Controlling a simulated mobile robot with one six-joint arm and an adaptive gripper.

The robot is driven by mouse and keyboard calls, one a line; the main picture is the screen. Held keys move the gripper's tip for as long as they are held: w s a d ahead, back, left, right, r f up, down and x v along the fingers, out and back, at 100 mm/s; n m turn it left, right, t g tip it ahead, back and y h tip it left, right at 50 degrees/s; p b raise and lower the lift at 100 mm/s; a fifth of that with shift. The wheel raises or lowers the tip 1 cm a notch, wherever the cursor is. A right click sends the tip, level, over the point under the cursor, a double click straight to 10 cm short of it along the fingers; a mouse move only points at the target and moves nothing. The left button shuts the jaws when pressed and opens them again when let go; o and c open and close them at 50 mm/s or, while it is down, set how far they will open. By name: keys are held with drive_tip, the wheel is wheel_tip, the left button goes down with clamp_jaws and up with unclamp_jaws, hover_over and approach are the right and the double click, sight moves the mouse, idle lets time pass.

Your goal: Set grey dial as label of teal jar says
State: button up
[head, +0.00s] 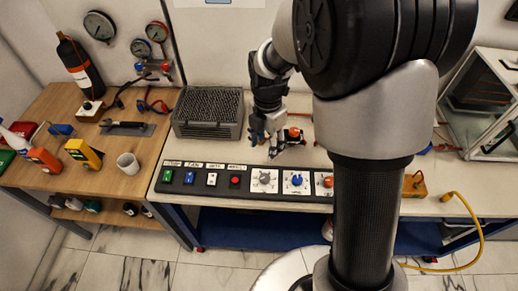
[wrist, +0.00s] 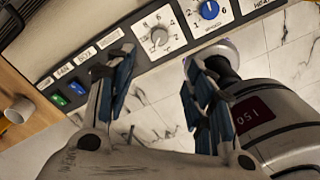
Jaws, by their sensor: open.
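The grey dial (head: 264,178) is a knob on a white square plate on the long black panel at the bench's front edge. In the wrist view the grey dial (wrist: 158,38) shows numbers around it; its exact pointer setting is too small to read surely. My gripper (head: 270,148) is above the bench behind the panel, apart from the dial. In the wrist view my gripper (wrist: 160,78) has its blue fingers spread with nothing between them. I cannot make out a teal jar or its label in either view.
A blue dial (head: 297,180) and an orange-red dial (head: 325,181) sit right of the grey one. A row of switches and a red button (head: 235,180) lie left. A grey mesh-topped box (head: 208,113) stands behind. Several small jars (head: 130,209) are on the lower shelf, left.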

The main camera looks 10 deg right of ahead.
sight(265, 177)
wheel_tip(265, 177, down, 17)
drive_tip(key=b, duration=0.4)
drive_tip(key=shift+b, duration=0.35)
drive_tip(key=shift+c, duration=0.3)
drive_tip(key=c, duration=1)
